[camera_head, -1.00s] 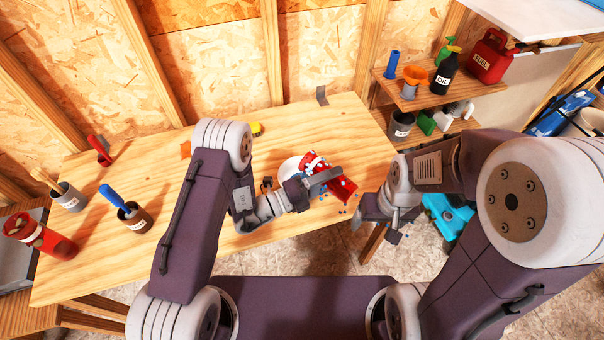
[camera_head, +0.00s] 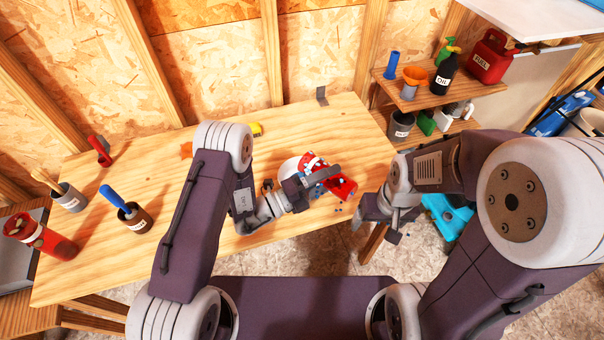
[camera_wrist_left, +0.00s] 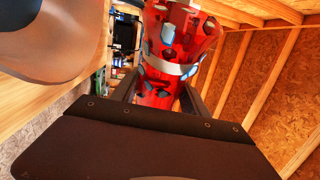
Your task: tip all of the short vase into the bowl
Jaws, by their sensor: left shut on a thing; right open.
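The short vase (camera_head: 343,188) is red and see-through. It is tilted well over above the right part of the table, with white and blue bits showing at its upper-left part. It also shows in the left wrist view (camera_wrist_left: 160,88), with bits inside. My left gripper (camera_head: 325,176) is shut on it. The white bowl (camera_head: 288,168) is just left of the vase, partly hidden by my left gripper; its inside cannot be made out. A pale rounded surface (camera_wrist_left: 60,38) fills the upper left of the wrist view. My right gripper (camera_head: 374,212) is open and empty, beyond the table's right edge.
A few blue bits (camera_head: 339,209) lie near the table's front right edge. A shelf (camera_head: 440,88) holds bottles at the right.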

